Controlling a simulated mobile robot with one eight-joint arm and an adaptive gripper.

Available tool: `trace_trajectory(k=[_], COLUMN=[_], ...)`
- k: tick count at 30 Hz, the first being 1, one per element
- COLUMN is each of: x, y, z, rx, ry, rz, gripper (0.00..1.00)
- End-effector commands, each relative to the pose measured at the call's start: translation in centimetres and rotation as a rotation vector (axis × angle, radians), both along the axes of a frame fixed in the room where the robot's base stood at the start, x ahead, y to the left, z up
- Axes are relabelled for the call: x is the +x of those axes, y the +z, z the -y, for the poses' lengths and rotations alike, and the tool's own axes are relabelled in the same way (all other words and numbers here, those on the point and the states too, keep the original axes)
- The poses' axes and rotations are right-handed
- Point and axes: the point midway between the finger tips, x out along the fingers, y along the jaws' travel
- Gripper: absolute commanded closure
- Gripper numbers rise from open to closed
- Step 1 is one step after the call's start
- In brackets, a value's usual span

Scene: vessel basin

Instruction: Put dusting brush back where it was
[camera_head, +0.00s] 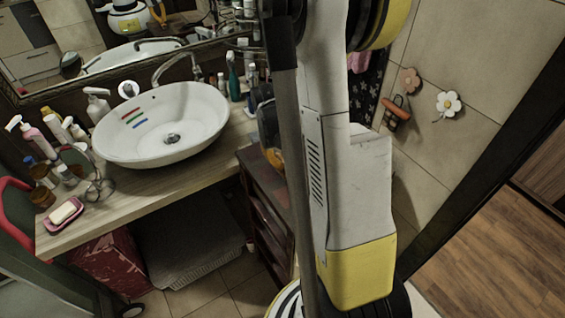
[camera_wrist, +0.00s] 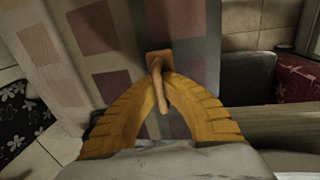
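My gripper (camera_wrist: 160,78) has its two yellow fingers closed together at the tips in the wrist view. Between them is a small orange-brown wooden piece with a squarish head and a short handle, which I take for the dusting brush (camera_wrist: 158,60). The handle points back between the fingers, toward my palm. In the head view my arm hides most of the gripper; only a dark and orange part (camera_head: 268,135) shows beside the arm, above the dark cabinet (camera_head: 262,185). The brush itself cannot be made out there.
A white basin (camera_head: 185,145) stands on the wooden counter (camera_head: 150,190) with bottles and a pink soap dish (camera_head: 64,222). An orange-brown object (camera_head: 396,112) and flower-shaped pieces (camera_head: 447,103) are on the tiled wall at right. A red box (camera_head: 110,262) stands under the counter.

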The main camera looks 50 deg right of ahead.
Motion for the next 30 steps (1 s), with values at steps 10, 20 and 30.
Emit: trace_trajectory(k=[10,20,30], x=[0.0,0.1,0.4], y=[0.0,4.0,10.8], z=[0.0,-0.6,-1.6], rx=[0.000,0.000,0.000], ry=[0.000,0.002,0.000], rz=[0.000,0.000,0.000], gripper=[0.73,0.73,0.73])
